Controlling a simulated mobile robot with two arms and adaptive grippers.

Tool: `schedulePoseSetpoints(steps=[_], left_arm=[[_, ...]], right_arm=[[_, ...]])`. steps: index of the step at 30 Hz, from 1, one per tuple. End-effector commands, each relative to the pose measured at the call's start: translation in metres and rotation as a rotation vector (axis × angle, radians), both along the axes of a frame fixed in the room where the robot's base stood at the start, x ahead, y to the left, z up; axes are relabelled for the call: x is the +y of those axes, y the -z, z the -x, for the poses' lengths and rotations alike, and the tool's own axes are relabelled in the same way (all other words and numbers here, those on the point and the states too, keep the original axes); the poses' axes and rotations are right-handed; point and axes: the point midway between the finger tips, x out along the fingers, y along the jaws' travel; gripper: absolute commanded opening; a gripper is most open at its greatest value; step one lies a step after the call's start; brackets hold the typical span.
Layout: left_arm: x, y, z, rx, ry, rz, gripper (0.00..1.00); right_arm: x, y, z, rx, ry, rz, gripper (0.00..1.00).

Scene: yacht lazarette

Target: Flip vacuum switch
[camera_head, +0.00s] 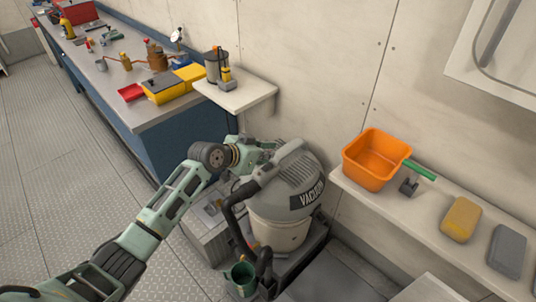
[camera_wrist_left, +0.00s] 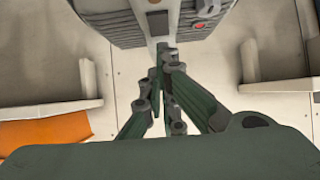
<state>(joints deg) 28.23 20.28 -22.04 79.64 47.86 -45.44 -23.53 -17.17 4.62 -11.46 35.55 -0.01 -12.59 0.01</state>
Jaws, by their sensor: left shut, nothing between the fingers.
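The vacuum (camera_head: 290,205) is a drum with a grey lid labelled VACUUM and a black hose, standing on the floor against the wall. My left gripper (camera_head: 270,148) is at the far side of its lid, partly hidden by the lid and handle. In the left wrist view, the gripper (camera_wrist_left: 163,55) is shut and empty, its tips close to the ribbed grey vacuum lid (camera_wrist_left: 115,22). A small red spot (camera_wrist_left: 200,27) and a dark rectangle (camera_wrist_left: 158,22) show on the lid. I cannot tell which is the switch, or whether the fingers touch the lid. My right gripper is out of view.
A shelf at right holds an orange bin (camera_head: 372,160), a yellow sponge (camera_head: 461,219) and a grey block (camera_head: 507,251). A small wall shelf (camera_head: 238,96) overhangs behind my left gripper. A cluttered workbench (camera_head: 150,115) stands at left. The floor at left is clear.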

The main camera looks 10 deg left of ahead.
Motion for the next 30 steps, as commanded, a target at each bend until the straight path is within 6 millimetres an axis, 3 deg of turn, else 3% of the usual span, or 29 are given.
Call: schedulePoseSetpoints(steps=[6,17,25,30], left_arm=[[-0.002,0.013,-0.003,-0.002,0.001,0.0,0.0],[-0.002,0.014,-0.004,0.003,0.001,-0.003,0.0],[-0.009,0.017,-0.015,0.162,0.002,-0.11,0.0],[-0.014,0.031,-0.021,0.188,0.0,-0.125,0.0]], right_arm=[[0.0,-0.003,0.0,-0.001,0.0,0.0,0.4],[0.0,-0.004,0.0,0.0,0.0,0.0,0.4],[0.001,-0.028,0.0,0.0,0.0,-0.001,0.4],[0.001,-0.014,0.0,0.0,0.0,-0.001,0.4]])
